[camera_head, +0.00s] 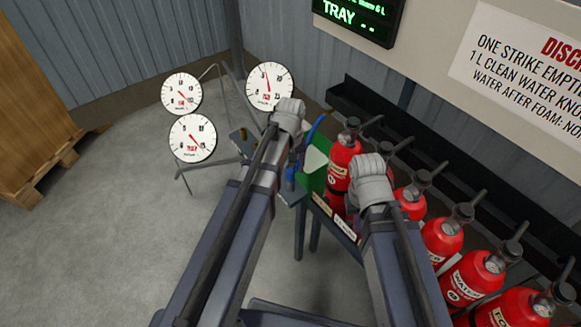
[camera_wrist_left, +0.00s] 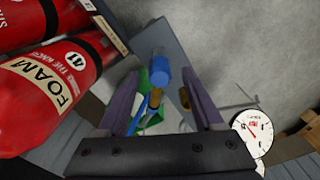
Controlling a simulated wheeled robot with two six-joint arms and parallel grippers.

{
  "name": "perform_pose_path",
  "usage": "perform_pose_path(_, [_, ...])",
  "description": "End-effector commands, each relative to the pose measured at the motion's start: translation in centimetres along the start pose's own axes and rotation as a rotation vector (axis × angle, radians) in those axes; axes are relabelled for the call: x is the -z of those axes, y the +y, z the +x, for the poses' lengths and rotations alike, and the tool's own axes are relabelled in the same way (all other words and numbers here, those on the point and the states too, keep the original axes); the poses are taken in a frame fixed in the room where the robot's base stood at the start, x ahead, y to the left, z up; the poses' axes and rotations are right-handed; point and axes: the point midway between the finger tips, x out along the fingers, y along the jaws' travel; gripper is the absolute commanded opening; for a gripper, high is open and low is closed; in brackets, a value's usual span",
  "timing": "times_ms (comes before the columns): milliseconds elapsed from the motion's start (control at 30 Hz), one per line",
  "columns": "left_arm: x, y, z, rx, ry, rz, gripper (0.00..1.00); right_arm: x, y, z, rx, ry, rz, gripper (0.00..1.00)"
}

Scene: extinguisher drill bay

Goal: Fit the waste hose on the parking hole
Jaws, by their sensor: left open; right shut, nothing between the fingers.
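I cannot make out the parking hole.
Several red extinguishers (camera_head: 442,240) stand in a row on the right; a FOAM-labelled one (camera_wrist_left: 45,85) is close in the left wrist view. Dial gauges (camera_head: 192,138) stand at the left. A wooden pallet (camera_head: 30,95) is far left. The grey floor between is clear.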

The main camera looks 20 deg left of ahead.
Motion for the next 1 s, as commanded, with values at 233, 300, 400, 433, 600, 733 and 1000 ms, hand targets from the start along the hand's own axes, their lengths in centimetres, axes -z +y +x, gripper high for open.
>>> perform_pose_path(233, [0.0, 0.0, -3.9, 0.000, 0.000, 0.000, 0.68, -0.2, 0.4, -3.9, 0.000, 0.000, 0.000, 0.00])
perform_pose_path(300, [0.0, 0.0, -4.9, 0.000, 0.000, 0.000, 0.68, -0.3, 0.5, -4.8, 0.000, 0.000, 0.000, 0.00])
perform_pose_path(400, [0.0, 0.0, -5.9, 0.000, 0.000, 0.000, 0.68, -0.3, 0.6, -5.8, 0.000, 0.000, 0.000, 0.00])
perform_pose_path(433, [0.0, 0.0, -6.1, 0.000, 0.000, 0.000, 0.68, -0.3, 0.6, -6.0, 0.000, 0.000, 0.000, 0.00])
perform_pose_path(600, [0.0, 0.0, -6.4, 0.000, 0.000, 0.000, 0.68, -0.4, 0.6, -6.3, 0.000, 0.000, 0.000, 0.00])
perform_pose_path(733, [0.0, 0.0, -6.3, 0.000, 0.000, 0.000, 0.68, -0.4, 0.6, -6.2, 0.000, 0.000, 0.000, 0.00])
perform_pose_path(1000, [-2.9, 1.0, -6.3, 0.013, -0.002, 0.103, 0.68, -0.4, 0.6, -6.2, 0.000, 0.000, 0.000, 0.00])
